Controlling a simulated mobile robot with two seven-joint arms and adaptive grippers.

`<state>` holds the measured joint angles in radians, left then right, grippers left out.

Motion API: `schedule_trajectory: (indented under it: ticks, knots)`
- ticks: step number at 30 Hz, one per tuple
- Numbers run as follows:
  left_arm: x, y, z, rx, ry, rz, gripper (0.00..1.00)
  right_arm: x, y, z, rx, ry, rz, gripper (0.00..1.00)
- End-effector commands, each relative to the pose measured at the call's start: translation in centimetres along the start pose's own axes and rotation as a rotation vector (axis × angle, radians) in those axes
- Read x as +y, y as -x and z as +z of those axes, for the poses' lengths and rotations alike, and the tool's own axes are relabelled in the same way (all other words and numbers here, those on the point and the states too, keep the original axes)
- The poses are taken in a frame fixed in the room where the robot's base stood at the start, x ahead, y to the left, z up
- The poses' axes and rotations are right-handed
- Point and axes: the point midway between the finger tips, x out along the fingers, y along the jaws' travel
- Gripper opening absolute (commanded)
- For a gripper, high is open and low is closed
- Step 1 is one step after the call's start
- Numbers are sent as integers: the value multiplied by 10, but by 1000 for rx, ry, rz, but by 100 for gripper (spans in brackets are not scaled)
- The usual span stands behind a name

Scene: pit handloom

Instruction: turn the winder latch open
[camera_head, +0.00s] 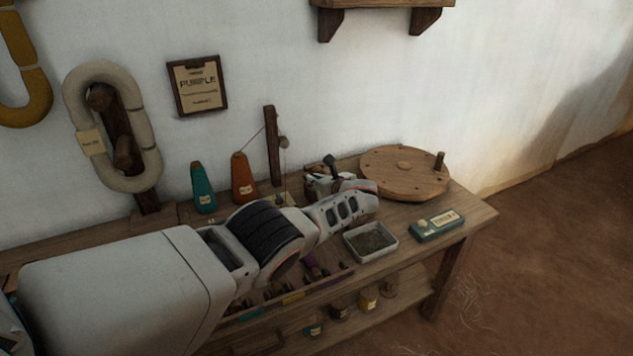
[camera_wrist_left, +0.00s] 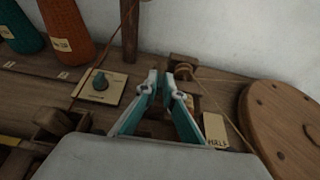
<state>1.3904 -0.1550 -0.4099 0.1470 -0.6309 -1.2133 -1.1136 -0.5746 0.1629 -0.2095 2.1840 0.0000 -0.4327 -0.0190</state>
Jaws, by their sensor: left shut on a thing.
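My left gripper (camera_wrist_left: 161,80) is above the back of the wooden bench in the left wrist view, its teal-and-white fingers brought close together. It is shut on what seems to be the winder latch, which the fingertips mostly hide. A small brown wooden part (camera_wrist_left: 183,66) shows just behind and to the right of the fingertips, with a thin cord running from it to the right. In the head view my left arm reaches over the bench from the left, and its wrist and hand hide most of the winder area. My right gripper is not in view.
A round wooden disc (camera_head: 398,171) with a peg lies right of the hand. A plate with a dark knob (camera_wrist_left: 100,84) is left of the fingers, a pale card (camera_wrist_left: 215,130) right. Orange (camera_head: 243,178) and teal (camera_head: 203,189) cones stand behind. A shallow tray (camera_head: 371,254) is in front.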

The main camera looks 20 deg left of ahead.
Motion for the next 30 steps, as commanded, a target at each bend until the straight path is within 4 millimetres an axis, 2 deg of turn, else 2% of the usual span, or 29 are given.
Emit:
schedule_trajectory:
  ticks: [1,9,10,12,30]
  knots:
    - [-2,1,6,-7,6,-2,0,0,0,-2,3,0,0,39]
    - [-2,1,7,-8,6,-3,0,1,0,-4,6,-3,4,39]
    - [-2,1,7,-8,6,-3,13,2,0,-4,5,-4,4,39]
    - [-1,1,7,-7,5,-2,24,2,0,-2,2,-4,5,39]
    - [0,0,1,-1,1,0,24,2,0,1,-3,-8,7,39]
